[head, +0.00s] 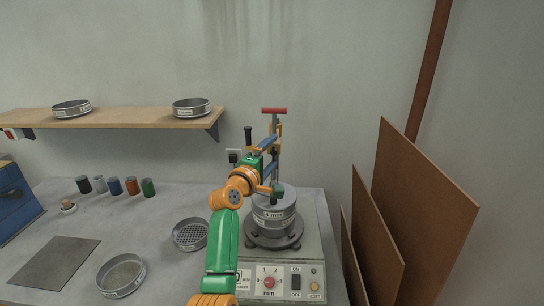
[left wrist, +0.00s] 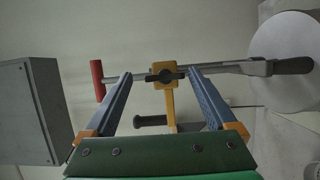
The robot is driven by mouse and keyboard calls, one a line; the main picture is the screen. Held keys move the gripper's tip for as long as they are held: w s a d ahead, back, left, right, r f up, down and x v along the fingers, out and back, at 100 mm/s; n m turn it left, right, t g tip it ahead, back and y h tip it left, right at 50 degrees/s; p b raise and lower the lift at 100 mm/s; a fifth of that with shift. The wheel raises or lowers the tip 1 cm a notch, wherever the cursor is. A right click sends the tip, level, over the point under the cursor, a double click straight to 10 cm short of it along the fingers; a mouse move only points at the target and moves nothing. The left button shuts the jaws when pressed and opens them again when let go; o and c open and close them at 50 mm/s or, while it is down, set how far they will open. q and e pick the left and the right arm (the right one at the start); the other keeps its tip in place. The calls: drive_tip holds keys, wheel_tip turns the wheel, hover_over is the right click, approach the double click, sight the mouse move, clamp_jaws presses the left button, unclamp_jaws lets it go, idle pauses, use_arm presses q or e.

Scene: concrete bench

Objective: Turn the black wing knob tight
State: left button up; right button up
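The black wing knob (left wrist: 166,77) sits on a yellow clamp block (left wrist: 169,98) in the left wrist view, its wings lying about level across the picture. My left gripper (head: 271,155) is open in front of the clamp post. Its two blue fingers show on both sides of the knob in the left wrist view, with clear gaps; I see no contact. I cannot tell how far the tips are from the knob in depth. In the head view, the knob is too small and covered to make out. My right gripper is not in view.
A red crossbar handle (head: 274,110) tops the post. The sieve stack (head: 274,212) stands on the shaker (head: 310,262) below my gripper. Brown boards (head: 420,215) lean at the right. Loose sieves (head: 121,276) and small jars (head: 131,187) stand on the bench at left.

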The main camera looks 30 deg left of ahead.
use_arm(q)
drive_tip(key=shift+a+f, duration=0.1)
drive_tip(key=shift+f, duration=0.1)
drive_tip(key=shift+s+f, duration=0.1)
drive_tip(key=shift+s, duration=0.2)
drive_tip(key=s+d+b, duration=0.1)
drive_tip(key=s+b, duration=0.1)
drive_tip(key=s, duration=0.4)
drive_tip(key=shift+s, duration=0.15)
